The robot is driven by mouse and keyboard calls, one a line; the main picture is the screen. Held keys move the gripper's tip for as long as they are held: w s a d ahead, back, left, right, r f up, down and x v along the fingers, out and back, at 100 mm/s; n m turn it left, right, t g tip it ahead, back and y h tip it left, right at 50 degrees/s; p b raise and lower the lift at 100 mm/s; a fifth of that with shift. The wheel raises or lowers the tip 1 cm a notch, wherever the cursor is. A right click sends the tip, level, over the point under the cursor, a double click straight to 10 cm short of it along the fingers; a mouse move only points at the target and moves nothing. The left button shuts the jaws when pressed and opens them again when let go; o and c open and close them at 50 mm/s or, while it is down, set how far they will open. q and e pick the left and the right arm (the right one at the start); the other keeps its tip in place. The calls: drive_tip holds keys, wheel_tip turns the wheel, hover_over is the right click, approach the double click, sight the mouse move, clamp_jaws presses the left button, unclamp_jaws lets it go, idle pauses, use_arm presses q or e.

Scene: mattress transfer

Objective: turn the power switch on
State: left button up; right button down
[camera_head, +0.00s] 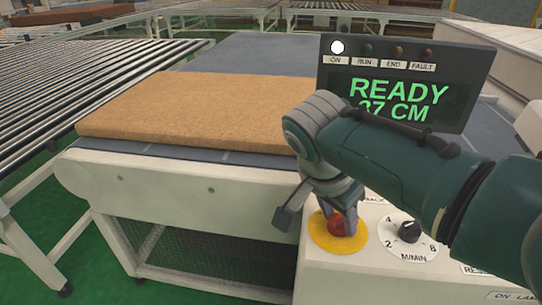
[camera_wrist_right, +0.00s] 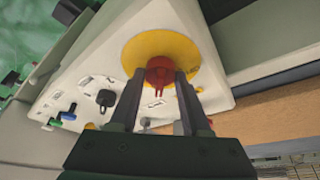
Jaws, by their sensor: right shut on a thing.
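The power switch is a red rotary knob (camera_head: 337,224) on a round yellow plate (camera_head: 352,241), set in the pale control panel (camera_head: 318,274). It also shows in the right wrist view as a red knob (camera_wrist_right: 160,70) on the yellow plate (camera_wrist_right: 150,44). My right gripper (camera_wrist_right: 160,82) is shut on the red knob, one dark finger on each side. In the head view, my right gripper (camera_head: 322,217) reaches down over the knob and partly hides it. The knob's exact turn angle is hard to read. My left gripper is not in view.
The display (camera_head: 403,100) reads "READY 37 CM", and its white ON lamp (camera_head: 337,47) is lit; the other lamps look dark. A black speed dial (camera_head: 408,231) sits right of the switch. A brown mattress slab (camera_head: 190,110) lies on the conveyor, with rollers (camera_head: 85,85) at left.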

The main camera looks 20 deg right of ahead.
drive_tip(key=shift+m, duration=0.5)
drive_tip(key=shift+c, duration=1.8)
unclamp_jaws()
drive_tip(key=shift+r, duration=0.15)
drive_tip(key=w+p+v, duration=0.1)
drive_tip(key=p+v, duration=0.1)
drive_tip(key=v, duration=0.7)
drive_tip(key=shift+s+a+r, duration=0.2)
drive_tip(key=shift+s+r, duration=0.05)
drive_tip(key=shift+s, duration=0.2)
